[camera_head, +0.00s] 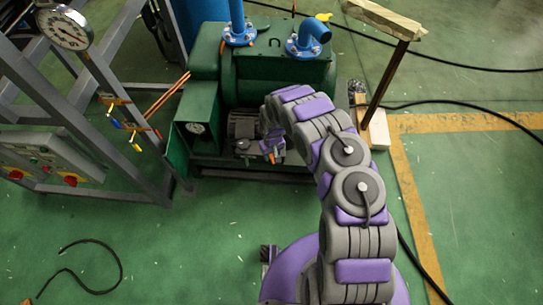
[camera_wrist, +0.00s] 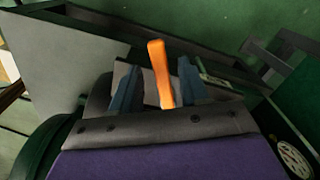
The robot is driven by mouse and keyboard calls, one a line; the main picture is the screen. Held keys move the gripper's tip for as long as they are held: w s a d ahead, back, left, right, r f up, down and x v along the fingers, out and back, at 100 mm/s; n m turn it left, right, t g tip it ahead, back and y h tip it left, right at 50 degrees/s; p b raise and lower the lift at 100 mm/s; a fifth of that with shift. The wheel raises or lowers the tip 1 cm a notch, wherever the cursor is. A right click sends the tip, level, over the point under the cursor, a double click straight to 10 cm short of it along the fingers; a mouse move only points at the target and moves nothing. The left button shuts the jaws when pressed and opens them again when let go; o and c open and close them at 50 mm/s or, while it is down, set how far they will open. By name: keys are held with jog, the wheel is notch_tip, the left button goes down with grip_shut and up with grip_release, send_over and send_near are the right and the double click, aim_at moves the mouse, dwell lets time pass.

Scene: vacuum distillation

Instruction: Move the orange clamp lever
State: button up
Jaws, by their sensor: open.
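The orange clamp lever (camera_wrist: 160,72) shows in the wrist view as a short, slightly tilted bar. My gripper (camera_wrist: 158,80) is open, with one blue-grey finger on each side of the lever. Gaps show between the lever and both fingers, and the jaws are not closed on it. The lower end of the lever is hidden by the gripper body. In the head view my gripper (camera_head: 270,148) is at the front of the green machine (camera_head: 278,80), and a small orange bit of the lever (camera_head: 271,158) shows at its tip.
A metal frame with a pressure gauge (camera_head: 64,29) and a control panel (camera_head: 45,155) stands at the left. Blue pipes (camera_head: 310,38) rise from the machine. A wooden-topped post (camera_head: 388,75) stands to the right. Black cables (camera_head: 460,106) lie on the mostly clear green floor.

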jog(key=shift+f, duration=0.25)
jog(key=shift+a, duration=0.2)
jog(key=shift+c, duration=1.2)
jog(key=shift+d, duration=0.15)
grip_shut()
